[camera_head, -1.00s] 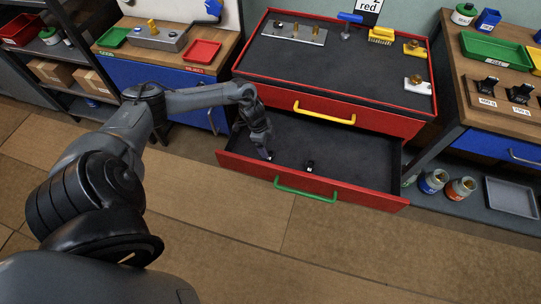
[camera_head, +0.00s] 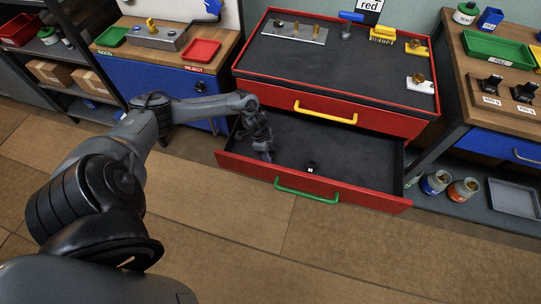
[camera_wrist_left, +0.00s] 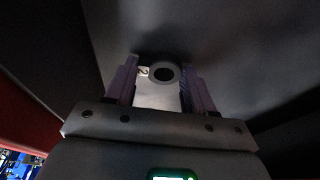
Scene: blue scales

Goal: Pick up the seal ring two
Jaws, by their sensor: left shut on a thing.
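My left gripper (camera_head: 268,156) reaches into the open lower drawer (camera_head: 355,155) of the red cabinet, near its left end. In the left wrist view my left gripper (camera_wrist_left: 160,88) is shut on a black seal ring (camera_wrist_left: 163,73). The ring has a dark round hole and a pale tag beside it, whose mark looks like a 2. The ring in the gripper cannot be made out in the head view. A second small black thing with a white mark (camera_head: 311,167) lies on the drawer floor to the right of the gripper. My right gripper is not in view.
The drawer front with its green handle (camera_head: 306,190) and the drawer's walls surround the gripper. The cabinet top (camera_head: 335,72) with its yellow-handled drawer (camera_head: 325,112) stands behind. The right part of the open drawer is bare.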

